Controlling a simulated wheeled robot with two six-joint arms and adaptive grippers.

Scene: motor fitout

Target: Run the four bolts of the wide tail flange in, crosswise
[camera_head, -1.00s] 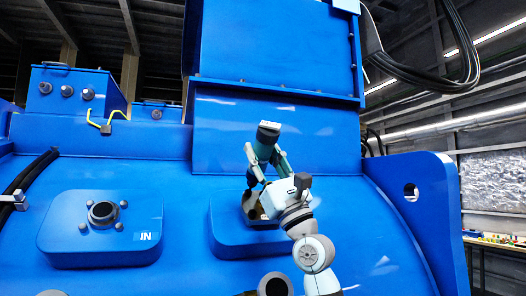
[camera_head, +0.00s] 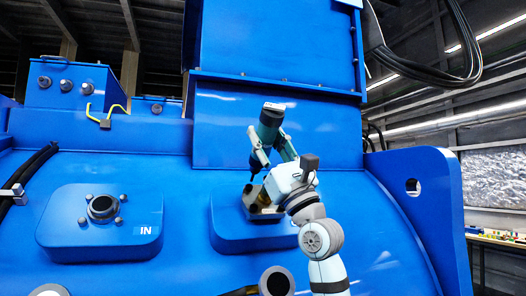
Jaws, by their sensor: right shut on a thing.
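My right gripper (camera_head: 268,155) is shut on a teal power driver (camera_head: 270,125) with a dark top. The driver is held nearly upright, and its thin dark bit points down at the upper left part of the wide tail flange (camera_head: 250,214). Whether the bit touches a bolt I cannot tell. The flange sits on a raised blue pad (camera_head: 228,232) on the motor. My right gripper and wrist hide much of the flange and most of its bolts.
A second blue pad (camera_head: 68,240) marked IN, with a round port (camera_head: 102,207) and several bolts, is at left. Dark cables (camera_head: 35,170) run at the left edge. A tall blue housing (camera_head: 275,130) rises behind the driver. A lifting lug (camera_head: 430,195) stands at right.

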